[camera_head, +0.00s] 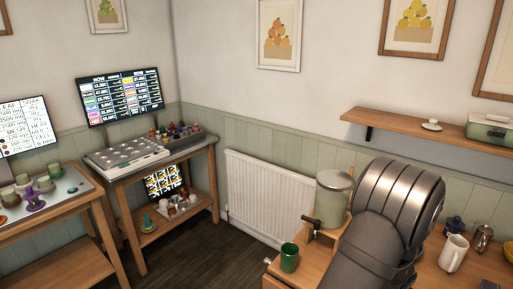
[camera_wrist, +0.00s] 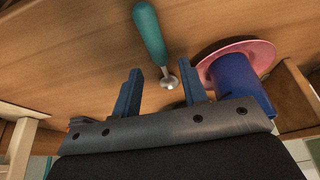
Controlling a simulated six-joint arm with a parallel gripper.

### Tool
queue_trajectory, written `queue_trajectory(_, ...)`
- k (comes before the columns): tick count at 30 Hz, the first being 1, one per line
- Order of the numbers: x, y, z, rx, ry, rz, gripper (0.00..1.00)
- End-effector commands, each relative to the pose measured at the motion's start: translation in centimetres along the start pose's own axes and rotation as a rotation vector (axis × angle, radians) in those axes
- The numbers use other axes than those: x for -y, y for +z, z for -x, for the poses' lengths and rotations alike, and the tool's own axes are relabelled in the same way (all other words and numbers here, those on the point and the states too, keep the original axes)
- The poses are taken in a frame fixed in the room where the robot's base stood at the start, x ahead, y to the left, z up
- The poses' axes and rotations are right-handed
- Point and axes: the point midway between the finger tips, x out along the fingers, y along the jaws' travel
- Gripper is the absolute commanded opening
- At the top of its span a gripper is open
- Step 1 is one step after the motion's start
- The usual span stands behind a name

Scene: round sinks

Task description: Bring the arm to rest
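My arm (camera_head: 385,215) fills the lower right of the head view, and its gripper end is hidden there. In the wrist view my gripper (camera_wrist: 161,85) has its two blue fingers spread apart, with nothing clamped between them. A teal-handled utensil (camera_wrist: 150,32) with a small metal end lies on a wooden surface (camera_wrist: 75,60). Its metal end shows in the gap between the fingers, and I cannot tell how far below them it is.
In the wrist view a blue cup (camera_wrist: 238,82) and a pink saucer (camera_wrist: 256,52) are right of the fingers. In the head view a dispenser (camera_head: 331,198), a green cup (camera_head: 289,257) and a white pitcher (camera_head: 453,252) stand around my arm. A wall shelf (camera_head: 392,126) is behind.

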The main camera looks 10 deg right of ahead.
Motion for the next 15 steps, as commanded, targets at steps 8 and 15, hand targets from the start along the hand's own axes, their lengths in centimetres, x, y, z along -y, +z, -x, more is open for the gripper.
queue_trajectory(8,0.0,0.1,-2.8,0.001,0.000,0.001,0.39)
queue_trajectory(15,0.0,0.0,-2.7,0.000,0.000,0.001,0.39)
